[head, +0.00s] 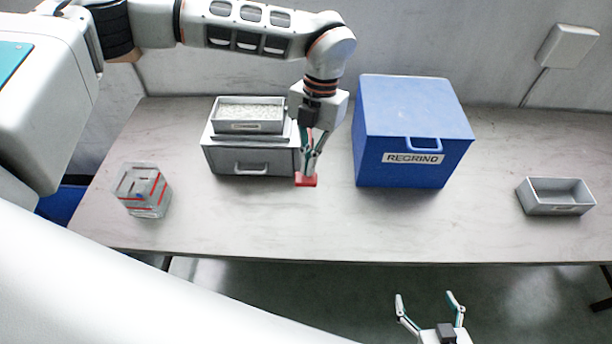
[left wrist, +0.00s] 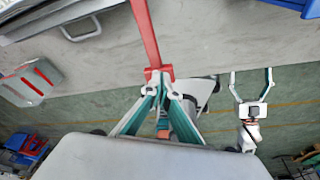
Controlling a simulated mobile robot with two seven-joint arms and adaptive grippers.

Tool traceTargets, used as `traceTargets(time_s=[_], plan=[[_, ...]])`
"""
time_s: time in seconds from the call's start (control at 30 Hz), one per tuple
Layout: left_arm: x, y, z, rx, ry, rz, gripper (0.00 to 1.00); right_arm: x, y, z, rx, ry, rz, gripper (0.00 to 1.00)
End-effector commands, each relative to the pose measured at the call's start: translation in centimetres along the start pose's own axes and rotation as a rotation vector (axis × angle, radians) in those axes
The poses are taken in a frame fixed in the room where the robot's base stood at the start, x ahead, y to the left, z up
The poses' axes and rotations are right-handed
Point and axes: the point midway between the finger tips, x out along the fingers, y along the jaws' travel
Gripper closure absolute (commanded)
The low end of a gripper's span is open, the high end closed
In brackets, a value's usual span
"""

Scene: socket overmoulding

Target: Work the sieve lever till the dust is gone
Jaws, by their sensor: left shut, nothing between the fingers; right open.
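The sieve (head: 250,157) is a grey box with a drawer handle at the back of the table. A tray of pale granules (head: 250,113) sits on top; I cannot make out dust at this size. The red lever (head: 306,181) stands at the sieve's right side, and its long bar (left wrist: 146,35) shows in the left wrist view. My left gripper (head: 309,172) is shut with nothing gripped, its fingertips at the lever's red end; whether they touch is unclear. My right gripper (head: 430,298) is open and empty in front of the table.
A blue REGRIND box (head: 415,120) stands to the right of the lever. A small grey bin (head: 556,196) is at the far right. A clear container with red bands (head: 145,190) stands at the left. The front middle of the table is clear.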

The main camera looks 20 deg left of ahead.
Motion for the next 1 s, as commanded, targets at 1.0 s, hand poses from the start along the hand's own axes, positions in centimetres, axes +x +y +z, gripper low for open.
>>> traceTargets(time_s=[1.0], plan=[[4.3,0.0,1.1,0.001,0.003,0.001,1.00,0.9,-0.3,1.9,0.001,-0.009,-0.003,0.21]])
